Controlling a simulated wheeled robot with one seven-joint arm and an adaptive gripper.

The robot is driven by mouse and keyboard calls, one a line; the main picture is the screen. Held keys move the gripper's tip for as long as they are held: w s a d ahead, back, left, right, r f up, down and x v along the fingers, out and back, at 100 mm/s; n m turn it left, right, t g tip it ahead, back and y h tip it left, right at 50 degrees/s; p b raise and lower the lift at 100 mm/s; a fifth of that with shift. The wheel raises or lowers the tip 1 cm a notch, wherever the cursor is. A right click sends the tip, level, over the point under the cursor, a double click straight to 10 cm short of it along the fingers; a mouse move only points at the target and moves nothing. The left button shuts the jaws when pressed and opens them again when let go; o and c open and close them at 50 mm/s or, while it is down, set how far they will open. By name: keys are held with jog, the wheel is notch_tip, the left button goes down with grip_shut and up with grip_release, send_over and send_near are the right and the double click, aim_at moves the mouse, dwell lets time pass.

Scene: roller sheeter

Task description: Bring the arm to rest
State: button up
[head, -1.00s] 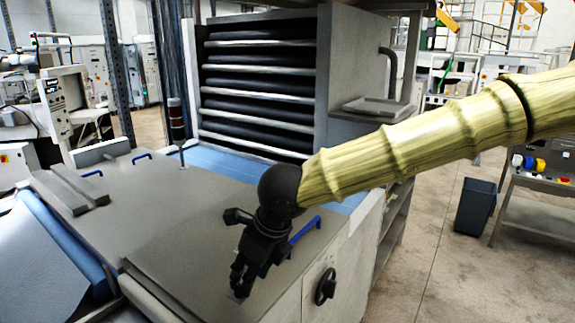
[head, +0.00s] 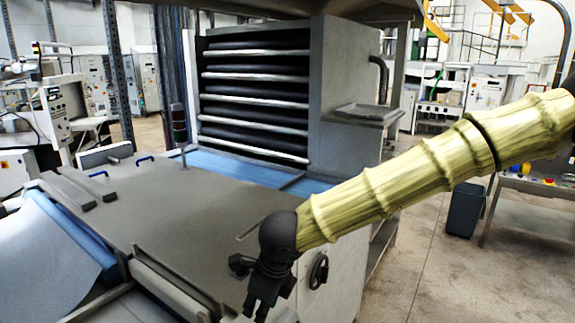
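My arm (head: 430,170) is a pale yellow, ringed tube. It reaches in from the right side of the head view and slopes down to the left. My black gripper (head: 262,308) hangs from its end, pointing down, in front of the near right part of the machine's grey top. Its fingertips are small and dark near the bottom of the picture, so I cannot tell whether they are open or shut. I see nothing held in it. I cannot tell whether it touches the machine.
The sheeter's flat grey top (head: 170,215) lies left of my gripper. A handwheel (head: 318,271) is close at its right. The dark roller stack (head: 255,95) stands behind. A bin (head: 465,208) is at right, with open floor (head: 415,265) before it.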

jog(key=s+d+f+n+h+b, duration=0.1)
jog(key=s+d+f+n+b, duration=0.3)
jog(key=f, duration=0.8)
jog(key=s+d+f+n+h+b, duration=0.1)
jog(key=s+d+f+n, duration=0.15)
jog(key=d+f, duration=0.65)
jog(key=s+d+f+n+h+b, duration=0.15)
jog(key=f+n, duration=0.25)
jog(key=f, duration=1.1)
jog(key=s+d+f+n+g+b, duration=0.1)
jog(key=s+d+f+n+b, duration=0.2)
jog(key=s+d+f+n, duration=0.3)
jog(key=s+d+f+n+g+b, duration=0.1)
jog(key=s+d+f+n+b, duration=0.3)
jog(key=s+f, duration=0.8)
jog(key=s+d+n, duration=0.2)
jog(key=s+d, duration=0.1)
jog(key=shift+d+f+g+y, duration=0.25)
jog(key=shift+d+g+y, duration=0.05)
jog(key=shift+d+y, duration=0.1)
